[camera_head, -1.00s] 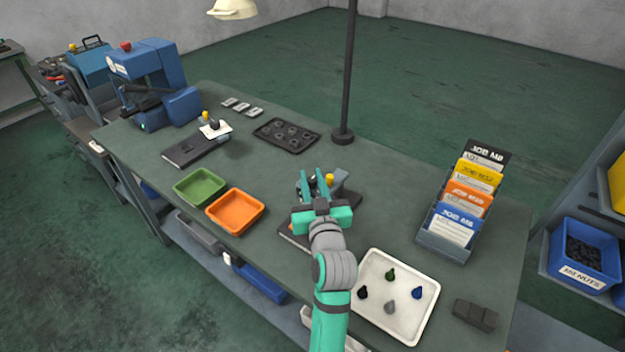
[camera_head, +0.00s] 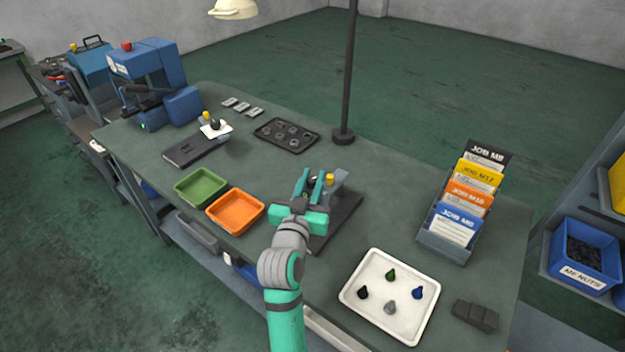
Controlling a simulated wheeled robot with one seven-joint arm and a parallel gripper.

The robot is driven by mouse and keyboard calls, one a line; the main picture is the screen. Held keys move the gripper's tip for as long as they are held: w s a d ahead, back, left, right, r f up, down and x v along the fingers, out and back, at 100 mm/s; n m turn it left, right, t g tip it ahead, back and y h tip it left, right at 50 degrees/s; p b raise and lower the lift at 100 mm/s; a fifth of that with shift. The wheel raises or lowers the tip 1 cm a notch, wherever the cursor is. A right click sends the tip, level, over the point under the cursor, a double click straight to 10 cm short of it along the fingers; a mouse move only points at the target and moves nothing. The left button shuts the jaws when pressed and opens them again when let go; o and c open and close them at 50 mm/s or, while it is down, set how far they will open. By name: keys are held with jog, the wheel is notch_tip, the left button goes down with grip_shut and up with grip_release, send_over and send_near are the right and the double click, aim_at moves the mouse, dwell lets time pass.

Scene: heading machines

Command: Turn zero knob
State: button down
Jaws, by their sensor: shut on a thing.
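My gripper (camera_head: 311,187) is over a dark-based device (camera_head: 345,212) with a slanted grey upright, near the middle of the bench. A small yellow knob (camera_head: 330,179) shows at the top of this device, just right of the fingertips. The fingers are shut on a small part of the device, which they and the gripper body mostly hide. I cannot tell whether that part is the zero knob. A second device (camera_head: 198,148) with a dark base, a white card and a yellow knob stands farther back left.
Green (camera_head: 200,187) and orange (camera_head: 235,211) bins lie left of my gripper. A white tray (camera_head: 350,297) with several coloured pieces lies front right. A card rack (camera_head: 445,246) stands right, a black pole (camera_head: 345,110) behind. Bench between device and rack is clear.

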jog(key=m+g+h, duration=0.1)
jog(key=m+h, duration=0.1)
jog(key=h, duration=0.1)
jog(key=m+g+h, duration=0.2)
jog(key=m+h, duration=0.1)
jog(key=h, duration=0.1)
jog(key=shift+a+g, duration=0.1)
jog(key=shift+g, duration=0.2)
jog(key=shift+m+g+h, duration=0.9)
jog(key=shift+g+h, duration=0.1)
jog(key=shift+h, duration=0.1)
jog(key=shift+f, duration=0.1)
jog(key=c, duration=1.5)
grip_release()
jog(key=shift+c, duration=0.2)
jog(key=v, duration=1)
jog(key=shift+s+a, duration=0.2)
